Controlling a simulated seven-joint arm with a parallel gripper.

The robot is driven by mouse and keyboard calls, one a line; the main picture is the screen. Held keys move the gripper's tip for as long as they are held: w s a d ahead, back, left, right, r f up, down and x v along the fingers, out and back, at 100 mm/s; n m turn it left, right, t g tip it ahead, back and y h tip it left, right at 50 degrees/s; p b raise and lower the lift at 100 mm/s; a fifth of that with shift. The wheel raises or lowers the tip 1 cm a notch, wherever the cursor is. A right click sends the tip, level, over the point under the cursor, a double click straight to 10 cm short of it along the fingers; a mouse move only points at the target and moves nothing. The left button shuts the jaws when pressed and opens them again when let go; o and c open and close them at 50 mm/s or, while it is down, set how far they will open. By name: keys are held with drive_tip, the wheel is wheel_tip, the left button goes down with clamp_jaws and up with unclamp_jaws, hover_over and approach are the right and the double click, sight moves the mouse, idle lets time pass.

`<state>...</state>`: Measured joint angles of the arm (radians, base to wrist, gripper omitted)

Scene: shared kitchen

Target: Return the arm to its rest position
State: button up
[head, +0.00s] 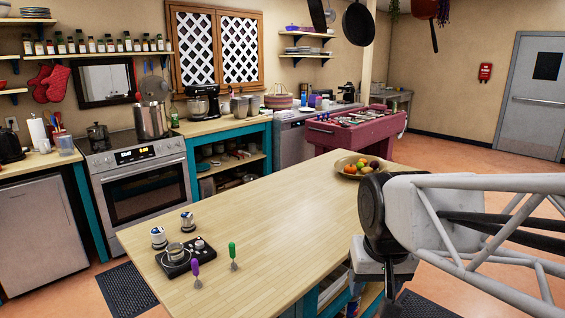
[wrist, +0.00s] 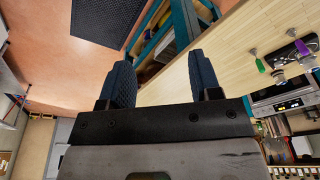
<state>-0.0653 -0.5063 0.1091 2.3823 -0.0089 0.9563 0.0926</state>
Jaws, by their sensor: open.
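My arm (head: 420,215) comes in from the right in the head view and reaches over the right edge of the wooden island counter (head: 270,200). Its end hangs down beside the lower right side of the island, and the fingers are not clear there. In the wrist view, my gripper (wrist: 162,78) has its two dark blue fingers wide apart with nothing between them. The floor, the island's teal shelf frame and part of the countertop show beyond the fingers.
A black scale-like board (head: 178,262), two small canisters, a purple-handled tool (head: 196,274) and a green-handled tool (head: 233,256) are at the counter's near left. A fruit bowl (head: 345,167) stands close behind my arm. The counter's middle is clear.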

drive_tip(key=s+d+f, duration=0.2)
drive_tip(key=s+f, duration=0.1)
drive_tip(key=s, duration=0.5)
drive_tip(key=shift+d, duration=0.35)
